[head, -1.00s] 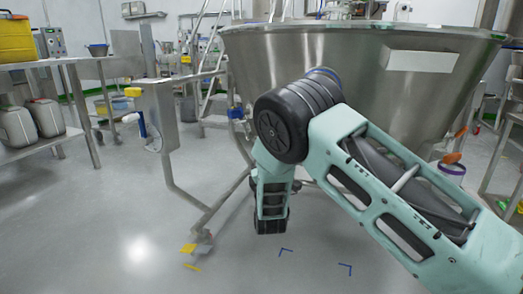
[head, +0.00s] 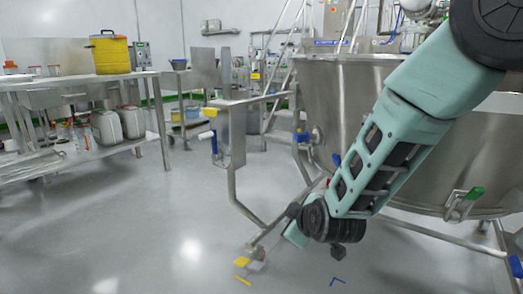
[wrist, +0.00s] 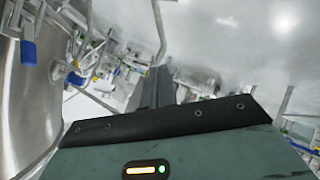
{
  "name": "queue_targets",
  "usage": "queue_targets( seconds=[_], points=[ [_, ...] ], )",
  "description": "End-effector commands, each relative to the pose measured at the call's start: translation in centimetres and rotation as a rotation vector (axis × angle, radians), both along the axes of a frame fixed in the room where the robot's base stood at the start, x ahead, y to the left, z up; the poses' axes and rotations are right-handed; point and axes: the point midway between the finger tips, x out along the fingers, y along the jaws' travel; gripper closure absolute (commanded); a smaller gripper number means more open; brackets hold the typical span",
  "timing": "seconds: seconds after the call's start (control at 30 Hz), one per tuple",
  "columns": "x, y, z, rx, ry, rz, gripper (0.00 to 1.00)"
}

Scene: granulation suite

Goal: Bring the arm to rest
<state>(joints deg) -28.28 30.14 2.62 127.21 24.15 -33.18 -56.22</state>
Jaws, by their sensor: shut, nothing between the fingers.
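My arm crosses the right side of the head view, from the top right corner down to a black joint low in front of the steel vessel (head: 440,150). My gripper (wrist: 158,75) shows in the wrist view as a dark narrow shape beyond the teal wrist housing. Its fingers are together with nothing between them. In the head view the gripper cannot be made out behind the lower joint. The vessel's curved wall also shows at the left of the wrist view (wrist: 30,95), beside the gripper and apart from it.
A steel frame leg (head: 240,200) with a yellow-marked foot stands close left of the arm's lower joint. A steel table (head: 75,82) at left bears a yellow container (head: 110,53); grey canisters (head: 107,127) stand on its lower shelf. The floor (head: 150,230) at front left is clear.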

Motion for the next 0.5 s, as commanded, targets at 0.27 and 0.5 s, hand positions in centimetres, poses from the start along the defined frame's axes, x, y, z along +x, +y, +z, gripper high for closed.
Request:
queue_targets(
  seconds=[0.27, 0.5],
  points=[
    [-16.7, 1.7, 4.2, 0.175, 0.572, -0.021, 1.00],
    [-27.6, -2.4, 6.0, 0.069, 0.855, -0.174, 1.00]
  ],
)
